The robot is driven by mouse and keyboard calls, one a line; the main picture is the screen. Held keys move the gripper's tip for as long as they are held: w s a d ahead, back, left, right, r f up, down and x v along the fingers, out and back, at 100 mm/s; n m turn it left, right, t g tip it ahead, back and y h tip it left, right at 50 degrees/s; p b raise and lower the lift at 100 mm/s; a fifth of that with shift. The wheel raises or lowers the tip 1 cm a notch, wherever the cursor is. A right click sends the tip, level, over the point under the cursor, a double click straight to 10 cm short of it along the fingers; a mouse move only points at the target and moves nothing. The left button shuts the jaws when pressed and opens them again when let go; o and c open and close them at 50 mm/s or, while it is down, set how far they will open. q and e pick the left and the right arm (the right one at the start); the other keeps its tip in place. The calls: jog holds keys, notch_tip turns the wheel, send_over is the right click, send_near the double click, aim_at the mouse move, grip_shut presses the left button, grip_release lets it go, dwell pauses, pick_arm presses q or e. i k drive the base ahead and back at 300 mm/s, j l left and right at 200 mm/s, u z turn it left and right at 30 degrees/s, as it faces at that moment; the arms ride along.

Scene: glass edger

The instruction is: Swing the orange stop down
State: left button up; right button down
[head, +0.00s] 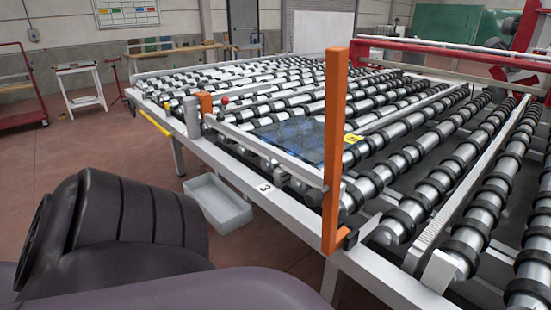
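The orange stop (335,140) stands upright at the front edge of the roller table (235,155), right of centre in the head view. It is a tall flat bar, with its lower end at the table's side rail beside a small dark bracket (350,238). A second, short orange piece (205,103) sits farther along the same rail, near a grey cylinder and a small red knob (224,100). My dark arm fills the lower left, apart from the stop. Neither gripper shows in the view.
Black-ringed rollers (405,160) cover the table, with a dark bluish pane (300,138) among them. A grey bin (217,203) is on the floor under the near edge. A white stand (82,88) and a red cart (20,90) are at left. Open floor lies left of the table.

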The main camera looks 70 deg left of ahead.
aim_at(336, 57)
jog(key=u, duration=1.4)
